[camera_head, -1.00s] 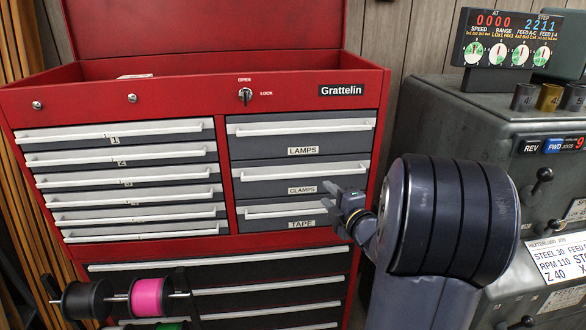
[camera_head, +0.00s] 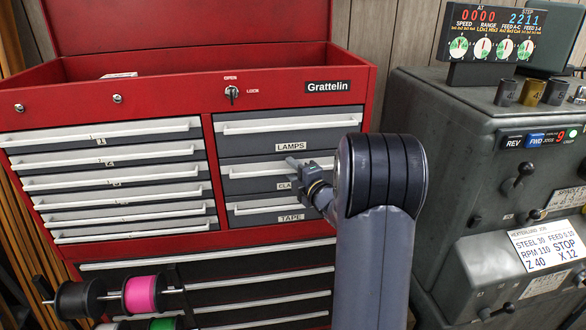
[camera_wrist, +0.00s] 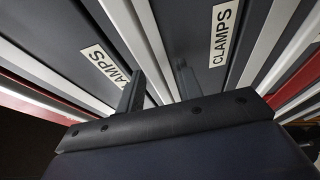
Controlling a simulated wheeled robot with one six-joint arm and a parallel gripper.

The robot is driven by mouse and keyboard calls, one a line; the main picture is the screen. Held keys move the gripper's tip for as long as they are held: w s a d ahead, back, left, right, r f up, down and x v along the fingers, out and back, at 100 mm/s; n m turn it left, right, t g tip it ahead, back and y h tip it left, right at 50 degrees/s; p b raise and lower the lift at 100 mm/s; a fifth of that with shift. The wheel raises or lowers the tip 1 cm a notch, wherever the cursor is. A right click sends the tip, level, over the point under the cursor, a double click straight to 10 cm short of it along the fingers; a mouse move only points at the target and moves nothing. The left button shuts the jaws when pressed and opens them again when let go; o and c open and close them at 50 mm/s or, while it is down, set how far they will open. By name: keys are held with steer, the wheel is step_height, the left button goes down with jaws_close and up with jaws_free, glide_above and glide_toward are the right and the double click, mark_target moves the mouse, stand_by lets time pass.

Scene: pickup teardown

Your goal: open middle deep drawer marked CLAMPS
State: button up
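The middle deep drawer (camera_head: 245,186) is in the right column of the red tool chest and looks closed. Its pale bar handle (camera_head: 255,170) runs across its front. Its label is partly hidden by my gripper in the head view. My gripper (camera_head: 294,170) is in front of this drawer, at the right half of the handle. In the wrist view its two fingers (camera_wrist: 160,88) stand apart, with a pale bar running between them. I cannot tell whether they touch it. A CLAMPS label (camera_wrist: 224,33) shows right of the fingers; another label (camera_wrist: 104,65) is partly cut off by the left finger.
The LAMPS drawer (camera_head: 260,141) is above and the TAPE drawer (camera_head: 250,219) below, both closed. A spool rack with a pink spool (camera_head: 144,294) stands at the lower left. A grey machine (camera_head: 450,150) stands close on the right.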

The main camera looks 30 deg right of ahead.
jaws_close()
stand_by(0.4)
